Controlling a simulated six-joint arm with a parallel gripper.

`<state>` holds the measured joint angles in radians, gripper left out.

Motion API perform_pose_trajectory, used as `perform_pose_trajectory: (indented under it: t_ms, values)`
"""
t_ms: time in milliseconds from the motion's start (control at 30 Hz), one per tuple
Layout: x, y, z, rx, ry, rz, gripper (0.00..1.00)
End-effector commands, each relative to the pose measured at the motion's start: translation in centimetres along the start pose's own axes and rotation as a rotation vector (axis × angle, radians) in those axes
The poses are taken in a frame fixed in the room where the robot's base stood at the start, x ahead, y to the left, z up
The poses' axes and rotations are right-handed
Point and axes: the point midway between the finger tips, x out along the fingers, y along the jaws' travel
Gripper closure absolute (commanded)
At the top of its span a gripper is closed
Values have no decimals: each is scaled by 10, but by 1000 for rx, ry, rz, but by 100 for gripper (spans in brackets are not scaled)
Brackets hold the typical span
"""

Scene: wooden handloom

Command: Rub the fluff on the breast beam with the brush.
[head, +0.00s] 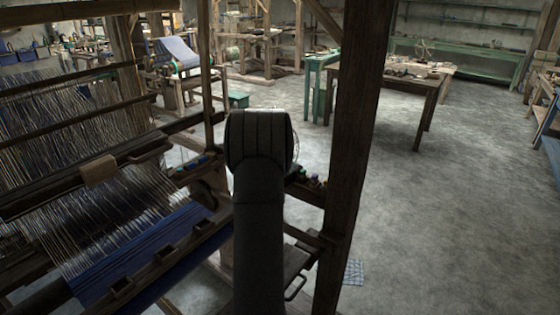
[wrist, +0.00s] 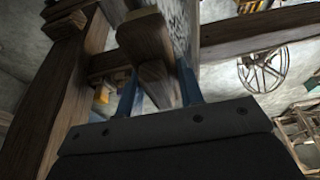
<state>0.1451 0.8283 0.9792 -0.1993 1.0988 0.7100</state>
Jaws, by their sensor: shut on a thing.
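My gripper (wrist: 158,72) shows in the wrist view, its two blue fingers closed on a brown wooden piece. This piece appears to be the brush (wrist: 156,85); its bristles cannot be made out. In the head view my dark arm stands in the middle and hides the gripper and the brush. The loom's front beam, seemingly the breast beam (head: 166,256), runs at the lower left, along the blue cloth (head: 140,240). I cannot make out any fluff on it.
A thick wooden post (head: 352,150) stands just right of my arm. Small coloured items (head: 308,179) lie on a ledge between them. Warp threads (head: 60,130) fill the left.

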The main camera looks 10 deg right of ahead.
Motion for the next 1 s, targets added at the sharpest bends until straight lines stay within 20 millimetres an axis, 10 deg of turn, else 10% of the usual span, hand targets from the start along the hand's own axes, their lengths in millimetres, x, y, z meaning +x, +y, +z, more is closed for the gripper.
perform_pose_trajectory:
  t_ms: [500, 1000]
  values:
    - [15, -42, 5, 0, 0, 0, 91]
    - [11, -7, 18, 1, -2, 2, 91]
